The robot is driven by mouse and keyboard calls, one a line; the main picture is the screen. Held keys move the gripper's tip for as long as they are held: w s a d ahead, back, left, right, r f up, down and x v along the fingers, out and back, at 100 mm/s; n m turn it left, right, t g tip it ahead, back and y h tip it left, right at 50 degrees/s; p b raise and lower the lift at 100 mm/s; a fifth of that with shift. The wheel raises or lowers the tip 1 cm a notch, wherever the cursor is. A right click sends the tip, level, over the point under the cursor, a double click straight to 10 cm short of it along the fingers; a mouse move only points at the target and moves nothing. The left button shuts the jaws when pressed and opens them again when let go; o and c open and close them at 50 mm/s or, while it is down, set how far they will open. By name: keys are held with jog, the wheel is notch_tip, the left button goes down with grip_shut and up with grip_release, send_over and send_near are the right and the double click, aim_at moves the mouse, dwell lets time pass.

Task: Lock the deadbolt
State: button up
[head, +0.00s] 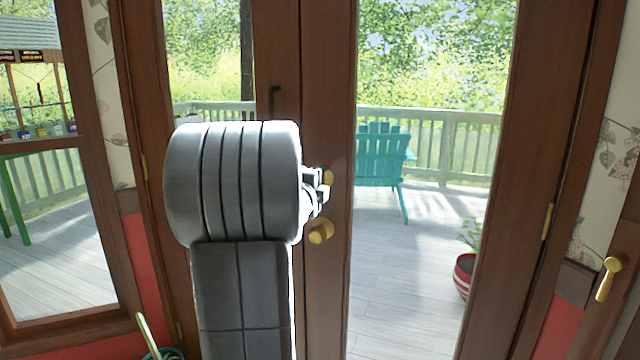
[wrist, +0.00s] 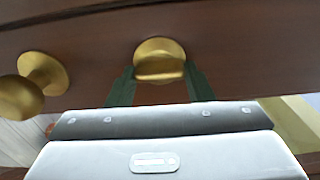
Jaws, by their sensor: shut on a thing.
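The brass deadbolt (head: 328,175) is on the brown wooden door stile, above the round brass doorknob (head: 320,232). My gripper (head: 318,190) is at the deadbolt and partly covers it in the head view. In the wrist view the deadbolt (wrist: 160,54) is a round plate with a raised turn piece, and the doorknob (wrist: 28,88) is to its left. The two dark fingers of my gripper (wrist: 160,76) are on either side of the turn piece, shut on it. The exact finger contact is hard to see. Whether the bolt is thrown is hidden.
The glass doors are closed. Outside are a deck (head: 400,270), a teal chair (head: 382,155) and a red-striped pot (head: 465,276). Another door handle (head: 608,278) is at the far right. A thin handle-like object (head: 150,338) stands low at the left.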

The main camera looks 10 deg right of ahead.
jog(key=o, duration=1)
jog(key=shift+c, duration=0.2)
jog(key=v, duration=1.3)
jog(key=shift+s+a+p, duration=0.25)
jog(key=shift+s+p, duration=0.05)
jog(key=shift+s, duration=0.05)
jog(key=x, duration=1.4)
